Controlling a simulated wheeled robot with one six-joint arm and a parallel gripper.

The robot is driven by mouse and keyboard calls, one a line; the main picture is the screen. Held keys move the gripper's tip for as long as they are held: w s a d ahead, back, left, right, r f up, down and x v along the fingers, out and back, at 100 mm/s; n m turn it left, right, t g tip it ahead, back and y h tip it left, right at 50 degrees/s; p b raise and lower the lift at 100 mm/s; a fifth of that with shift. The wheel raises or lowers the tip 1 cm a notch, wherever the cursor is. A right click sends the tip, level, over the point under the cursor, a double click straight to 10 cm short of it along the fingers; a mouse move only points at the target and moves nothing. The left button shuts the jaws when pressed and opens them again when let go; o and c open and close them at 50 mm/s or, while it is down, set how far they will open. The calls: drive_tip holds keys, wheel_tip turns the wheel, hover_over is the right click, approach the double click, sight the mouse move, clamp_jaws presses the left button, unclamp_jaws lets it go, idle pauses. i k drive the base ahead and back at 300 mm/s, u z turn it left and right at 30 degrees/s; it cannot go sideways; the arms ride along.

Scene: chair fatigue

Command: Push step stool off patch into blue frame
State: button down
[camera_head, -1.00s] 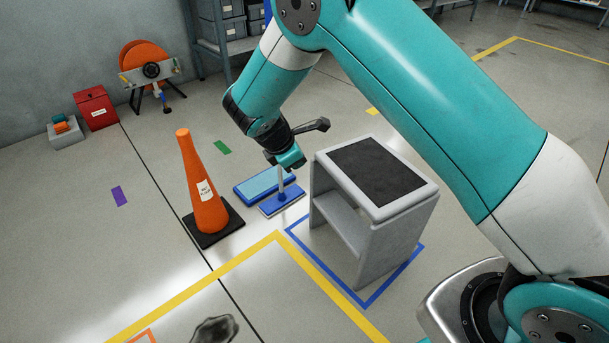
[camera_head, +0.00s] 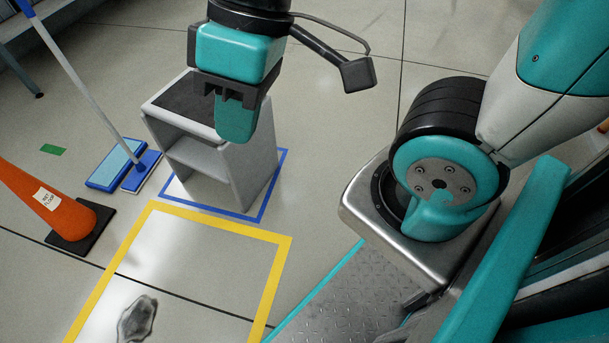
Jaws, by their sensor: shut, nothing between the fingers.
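The grey step stool (camera_head: 220,163), with a dark top pad and a middle shelf, stands upright on the floor. The blue frame (camera_head: 270,190) is a taped outline around its base. The visible part of the base looks inside it; the far left side is hidden. A dark, irregular patch (camera_head: 138,318) lies on the floor inside the yellow outline, apart from the stool. My gripper (camera_head: 238,120) is shut and empty, pointing down, and covers part of the stool's top and upper side. I cannot tell whether it touches the stool.
Yellow tape (camera_head: 272,285) marks the floor in front of the stool. An orange cone (camera_head: 45,200) on a black base stands at the left. Floor behind the stool looks clear.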

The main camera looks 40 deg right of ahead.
sight(181, 123)
drive_tip(key=z, duration=0.3)
drive_tip(key=k, duration=0.65)
drive_tip(key=z, duration=0.6)
drive_tip(key=i, duration=1.15)
drive_tip(key=z, duration=0.35)
